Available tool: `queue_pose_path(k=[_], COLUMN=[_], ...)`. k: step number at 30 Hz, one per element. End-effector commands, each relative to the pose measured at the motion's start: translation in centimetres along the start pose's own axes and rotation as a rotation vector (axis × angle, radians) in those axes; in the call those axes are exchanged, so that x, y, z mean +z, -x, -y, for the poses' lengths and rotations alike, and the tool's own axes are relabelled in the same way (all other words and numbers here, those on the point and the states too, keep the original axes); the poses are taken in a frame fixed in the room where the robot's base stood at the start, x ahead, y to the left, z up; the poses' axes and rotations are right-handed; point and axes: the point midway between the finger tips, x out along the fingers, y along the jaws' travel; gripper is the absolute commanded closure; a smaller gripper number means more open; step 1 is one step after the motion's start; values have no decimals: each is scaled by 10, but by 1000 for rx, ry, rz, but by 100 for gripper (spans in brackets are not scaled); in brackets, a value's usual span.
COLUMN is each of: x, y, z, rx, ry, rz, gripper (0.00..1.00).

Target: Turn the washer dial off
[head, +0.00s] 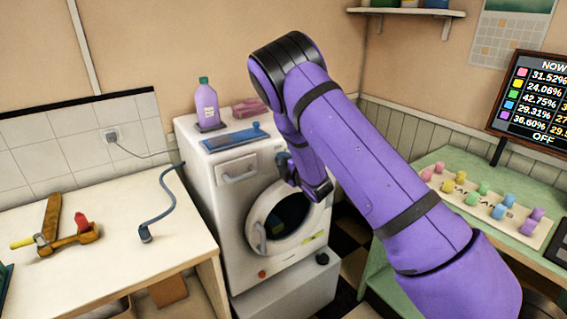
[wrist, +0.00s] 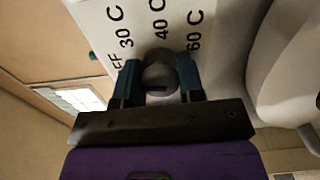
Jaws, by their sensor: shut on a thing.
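The white washer (head: 212,213) stands in the middle of the head view, with its round door (head: 253,238) on the front. In the wrist view the grey dial (wrist: 160,72) sits on the white panel (wrist: 90,12), beside the printed labels 30 C, 40 C and 60 C and a partly covered label ending in F. My gripper (wrist: 160,82) has its two dark blue fingers on either side of the dial and is shut on it. A dark mark shows on the dial's near face; I cannot tell which label it points to. In the head view my arm hides the dial.
A purple bottle (head: 206,104), a blue tray (head: 234,138) and pink cloth-like items (head: 248,107) are on the washer top. A wooden counter (head: 95,285) stands left, with a blue hose (head: 158,205). A green table (head: 490,190) with coloured pegs and a screen (head: 535,100) are right.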

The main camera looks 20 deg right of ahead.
Motion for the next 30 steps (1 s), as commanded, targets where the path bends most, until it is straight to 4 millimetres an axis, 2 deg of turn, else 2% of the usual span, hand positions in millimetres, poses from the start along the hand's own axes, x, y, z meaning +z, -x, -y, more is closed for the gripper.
queue_pose_path(k=[9, 25, 26, 29, 30], x=[-1, -1, -1, -1, -1], y=[0, 1, 1, 0, 0], z=[1, 1, 1, 1, 1], rx=[-3, -4, -4, -4, -3], ry=[120, 143, 143, 143, 143], rz=[-2, -1, -1, -1, -1], gripper=[88, 88, 62, 39, 39])
